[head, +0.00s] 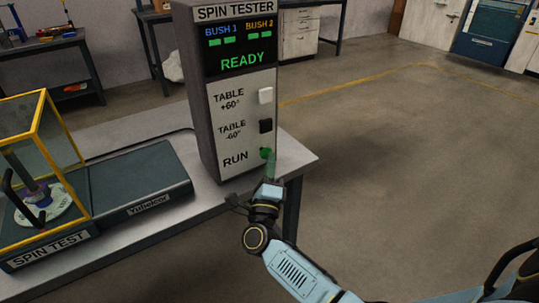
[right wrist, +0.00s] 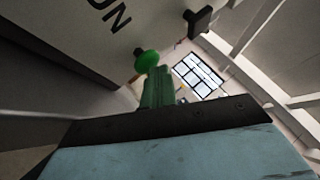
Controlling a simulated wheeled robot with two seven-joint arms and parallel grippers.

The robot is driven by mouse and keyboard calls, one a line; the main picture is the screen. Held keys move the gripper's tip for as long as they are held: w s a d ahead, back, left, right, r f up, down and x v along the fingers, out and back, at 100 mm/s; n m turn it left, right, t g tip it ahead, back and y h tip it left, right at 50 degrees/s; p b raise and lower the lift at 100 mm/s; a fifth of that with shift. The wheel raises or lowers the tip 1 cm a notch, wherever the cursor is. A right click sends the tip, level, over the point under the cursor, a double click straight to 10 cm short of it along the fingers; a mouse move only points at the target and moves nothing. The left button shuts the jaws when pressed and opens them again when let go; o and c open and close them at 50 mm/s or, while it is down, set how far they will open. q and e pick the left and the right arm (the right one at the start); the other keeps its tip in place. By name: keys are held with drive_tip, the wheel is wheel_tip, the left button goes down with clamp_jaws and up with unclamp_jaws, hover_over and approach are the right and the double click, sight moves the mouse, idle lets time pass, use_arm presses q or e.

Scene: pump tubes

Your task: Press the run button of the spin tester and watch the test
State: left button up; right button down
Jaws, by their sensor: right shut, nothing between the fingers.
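The spin tester's control box (head: 203,107) stands upright on the bench, its screen (head: 241,48) reading READY, with green marks under BUSH 1 and BUSH 2. The green run button (head: 264,152) is beside the word RUN; it also shows in the right wrist view (right wrist: 147,61). My right gripper (head: 270,163) is shut and empty, its green fingertips right at the button. In the right wrist view the fingertips (right wrist: 157,80) overlap the button's lower edge; I cannot tell whether they touch. The yellow-framed test cage (head: 44,125) holds a white disc (head: 44,208). My left gripper is not in view.
White (head: 265,95) and black (head: 266,126) table buttons sit above the run button; the black one also shows in the right wrist view (right wrist: 199,21). The grey bench (head: 300,159) ends just right of the box. Open floor (head: 400,150) lies beyond.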

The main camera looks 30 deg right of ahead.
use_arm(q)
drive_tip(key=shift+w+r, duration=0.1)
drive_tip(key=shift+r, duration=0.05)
use_arm(e)
drive_tip(key=shift+w+r, duration=0.25)
drive_tip(key=shift+w, duration=0.1)
idle(0.3)
drive_tip(key=shift+s+a+p, duration=0.1)
drive_tip(key=shift+p, duration=0.2)
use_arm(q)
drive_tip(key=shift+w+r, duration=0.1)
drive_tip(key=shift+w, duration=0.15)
use_arm(e)
drive_tip(key=shift+f, duration=0.1)
drive_tip(key=shift+s, duration=0.1)
use_arm(q)
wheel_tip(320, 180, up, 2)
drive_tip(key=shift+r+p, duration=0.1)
drive_tip(key=shift+p, duration=1.15)
use_arm(e)
drive_tip(key=s, duration=0.5)
drive_tip(key=shift+d+f, duration=0.15)
drive_tip(key=shift+d, duration=0.05)
